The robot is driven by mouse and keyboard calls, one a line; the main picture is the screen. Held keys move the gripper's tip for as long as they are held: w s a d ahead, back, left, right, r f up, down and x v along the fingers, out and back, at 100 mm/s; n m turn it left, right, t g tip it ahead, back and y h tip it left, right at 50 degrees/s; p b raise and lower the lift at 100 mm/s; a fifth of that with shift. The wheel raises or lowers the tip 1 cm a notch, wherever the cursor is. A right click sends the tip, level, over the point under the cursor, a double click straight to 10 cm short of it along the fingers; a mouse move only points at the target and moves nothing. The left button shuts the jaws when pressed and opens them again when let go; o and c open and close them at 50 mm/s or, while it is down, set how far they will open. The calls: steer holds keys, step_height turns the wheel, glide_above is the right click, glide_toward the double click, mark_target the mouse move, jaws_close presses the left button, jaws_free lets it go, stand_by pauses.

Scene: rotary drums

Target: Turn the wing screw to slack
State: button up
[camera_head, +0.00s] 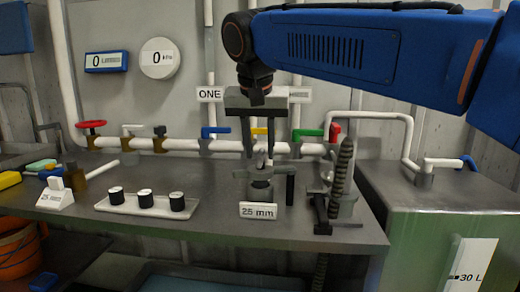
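My gripper (260,152) points straight down from the blue arm at the centre. Its two dark fingers are apart, with the yellow valve handle (260,131) showing behind the gap. Below the fingertips stands a grey fitting with a winged top (260,175), which looks like the wing screw. A card reading 25 mm (258,211) stands in front of it. The fingertips are near the top of this fitting; I cannot tell whether they touch it. The screw's thread is hidden.
A dark clamp (322,212) and a ribbed hose (345,165) stand close on the right. A pipe (180,145) with coloured valve handles runs behind.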

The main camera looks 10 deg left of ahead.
steer(key=shift+w+f, duration=0.1)
steer(key=shift+f, duration=0.2)
jaws_close()
